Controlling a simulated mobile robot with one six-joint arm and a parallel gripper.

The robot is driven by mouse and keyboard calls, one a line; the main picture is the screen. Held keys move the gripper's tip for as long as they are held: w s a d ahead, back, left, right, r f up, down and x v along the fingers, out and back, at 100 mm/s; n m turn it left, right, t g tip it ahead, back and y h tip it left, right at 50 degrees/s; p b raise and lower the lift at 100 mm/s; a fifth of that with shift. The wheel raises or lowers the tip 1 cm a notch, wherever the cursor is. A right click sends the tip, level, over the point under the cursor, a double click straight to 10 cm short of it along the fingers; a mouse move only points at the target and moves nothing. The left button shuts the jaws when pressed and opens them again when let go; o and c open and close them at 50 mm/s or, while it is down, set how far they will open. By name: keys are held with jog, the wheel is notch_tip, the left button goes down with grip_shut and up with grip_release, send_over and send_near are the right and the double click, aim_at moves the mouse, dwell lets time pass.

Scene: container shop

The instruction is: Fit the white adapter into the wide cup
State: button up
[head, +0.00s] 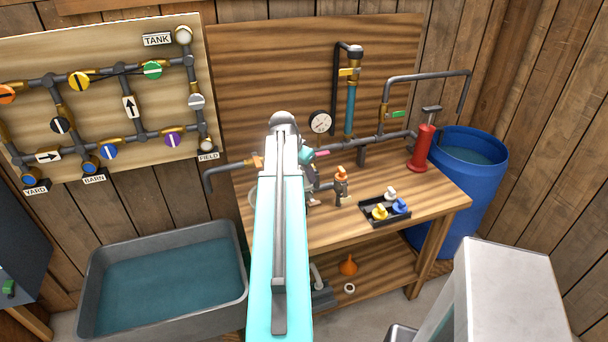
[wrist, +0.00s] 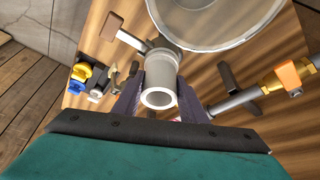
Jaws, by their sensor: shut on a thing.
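My gripper (wrist: 160,104) is shut on a pale tube-shaped piece (wrist: 161,74), which appears to be the white adapter. Its open round end faces the wrist camera, and a dark finger lies on each side. A wide round vessel with a pale rim (wrist: 222,46), apparently the wide cup, lies just beyond the tube at the top of the wrist view and is cut off there. The tube's far end overlaps its edge in the picture; I cannot tell whether they touch. In the head view my arm hides the gripper and adapter, and part of the cup's rim (head: 251,200) shows left of the arm.
A black tray (head: 377,218) with white, blue and yellow pieces stands on the workbench (head: 440,195), right of my arm. Pipes (head: 375,142), a gauge (head: 320,122) and a red pump (head: 422,148) stand behind. A water trough (head: 100,265) is at left, a blue barrel (head: 470,200) at right.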

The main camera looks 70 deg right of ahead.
jog(key=shift+f, duration=0.2)
jog(key=o, duration=1.2)
jog(key=shift+r, duration=0.15)
jog(key=shift+b+v, duration=1.8)
jog(key=shift+v, duration=5)
